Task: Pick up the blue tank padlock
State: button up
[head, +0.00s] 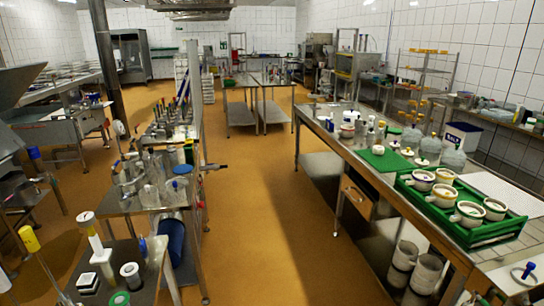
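I cannot pick out a padlock for certain in the head view. A small blue object (528,270) stands at the bottom right, at a pale round plate on the right steel table (370,180); its shape is too small to name. Another small blue spot (176,184) lies on the left steel table (135,203), also too small to name. My gripper is not in view.
A green crate (481,237) with white moulds (470,213) stands on the right table. Tools and containers crowd the left tables, with a blue cylinder (172,240) below. The orange floor (255,215) between the tables is clear.

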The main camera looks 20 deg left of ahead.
aim_at(142, 246)
jog(key=i+j+u, duration=0.2)
jog(key=u, duration=0.25)
jog(key=i+u, duration=0.7)
jog(key=u, duration=0.2)
jog(key=i+l+u, duration=0.2)
jog(key=u, duration=0.25)
jog(key=i+j+u, duration=0.25)
jog(key=i, duration=0.25)
jog(key=i+j+u, duration=0.1)
jog(key=i+u, duration=0.15)
jog(key=i, duration=0.25)
